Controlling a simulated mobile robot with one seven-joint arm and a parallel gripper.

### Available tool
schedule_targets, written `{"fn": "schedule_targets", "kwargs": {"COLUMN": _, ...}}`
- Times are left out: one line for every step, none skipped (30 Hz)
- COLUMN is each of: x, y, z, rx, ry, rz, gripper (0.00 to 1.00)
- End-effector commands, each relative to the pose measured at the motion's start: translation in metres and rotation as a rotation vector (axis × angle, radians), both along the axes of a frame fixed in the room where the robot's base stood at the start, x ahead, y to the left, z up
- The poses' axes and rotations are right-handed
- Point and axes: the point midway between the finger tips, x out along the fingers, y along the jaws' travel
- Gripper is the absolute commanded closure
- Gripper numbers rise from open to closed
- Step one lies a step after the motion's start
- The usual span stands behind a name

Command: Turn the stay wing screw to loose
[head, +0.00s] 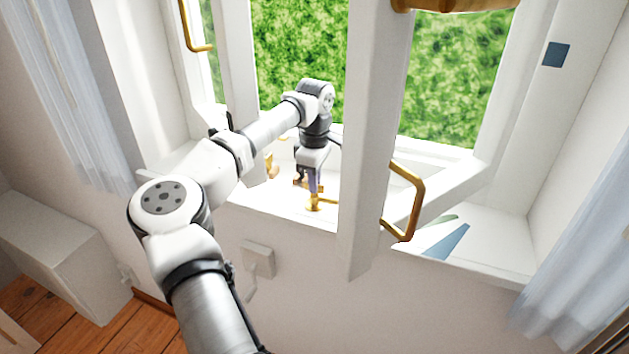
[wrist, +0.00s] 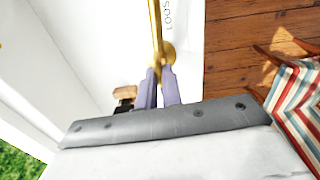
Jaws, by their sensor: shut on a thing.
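The brass stay (head: 327,202) lies low over the white window sill, and its brass wing screw (head: 314,202) is at its left end. In the wrist view the stay (wrist: 155,22) runs up from the brass screw (wrist: 168,52). My gripper (head: 314,189) points down from above and is shut on the wing screw. In the wrist view its two purple fingers (wrist: 161,72) meet the brass, and they hide much of the screw. Dark lettering, partly cut off, shows on the white surface beside the stay.
An open white window sash (head: 372,130) with a brass handle (head: 408,200) stands just right of my gripper. A brown and black object (wrist: 125,95) sits near the fingers. A curtain (head: 585,250) hangs at the right. A striped cloth (wrist: 300,100) shows below.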

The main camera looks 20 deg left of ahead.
Motion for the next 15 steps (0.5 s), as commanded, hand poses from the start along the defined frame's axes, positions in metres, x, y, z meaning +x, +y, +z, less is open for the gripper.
{"fn": "schedule_targets", "kwargs": {"x": 0.0001, "y": 0.0, "z": -0.0005, "rx": 0.0, "ry": 0.0, "rz": 0.02, "gripper": 1.0}}
{"fn": "schedule_targets", "kwargs": {"x": 0.0001, "y": 0.0001, "z": -0.0006, "rx": 0.0, "ry": 0.0, "rz": 0.036, "gripper": 1.0}}
{"fn": "schedule_targets", "kwargs": {"x": 0.0002, "y": 0.0001, "z": -0.0006, "rx": 0.0, "ry": 0.0, "rz": 0.059, "gripper": 1.0}}
{"fn": "schedule_targets", "kwargs": {"x": 0.0002, "y": 0.0002, "z": -0.0006, "rx": 0.001, "ry": -0.001, "rz": 0.078, "gripper": 1.0}}
{"fn": "schedule_targets", "kwargs": {"x": 0.0003, "y": 0.0003, "z": -0.0007, "rx": 0.001, "ry": -0.001, "rz": 0.1, "gripper": 1.0}}
{"fn": "schedule_targets", "kwargs": {"x": 0.0003, "y": 0.0003, "z": -0.0006, "rx": 0.002, "ry": -0.001, "rz": 0.13, "gripper": 1.0}}
{"fn": "schedule_targets", "kwargs": {"x": 0.0004, "y": 0.0004, "z": -0.0006, "rx": 0.002, "ry": -0.001, "rz": 0.153, "gripper": 1.0}}
{"fn": "schedule_targets", "kwargs": {"x": 0.0004, "y": 0.0004, "z": -0.0006, "rx": 0.002, "ry": -0.002, "rz": 0.179, "gripper": 1.0}}
{"fn": "schedule_targets", "kwargs": {"x": 0.0004, "y": 0.0003, "z": -0.0007, "rx": 0.002, "ry": -0.002, "rz": 0.214, "gripper": 1.0}}
{"fn": "schedule_targets", "kwargs": {"x": 0.0004, "y": 0.0003, "z": -0.0008, "rx": 0.001, "ry": -0.002, "rz": 0.242, "gripper": 1.0}}
{"fn": "schedule_targets", "kwargs": {"x": 0.0004, "y": 0.0002, "z": -0.0008, "rx": 0.001, "ry": -0.001, "rz": 0.27, "gripper": 1.0}}
{"fn": "schedule_targets", "kwargs": {"x": 0.0004, "y": 0.0001, "z": -0.0009, "rx": 0.001, "ry": -0.001, "rz": 0.308, "gripper": 1.0}}
{"fn": "schedule_targets", "kwargs": {"x": 0.0004, "y": 0.0001, "z": -0.0009, "rx": 0.001, "ry": -0.001, "rz": 0.337, "gripper": 1.0}}
{"fn": "schedule_targets", "kwargs": {"x": 0.0004, "y": 0.0001, "z": -0.0008, "rx": 0.001, "ry": -0.001, "rz": 0.366, "gripper": 1.0}}
{"fn": "schedule_targets", "kwargs": {"x": 0.0004, "y": 0.0002, "z": -0.0007, "rx": 0.001, "ry": -0.002, "rz": 0.403, "gripper": 1.0}}
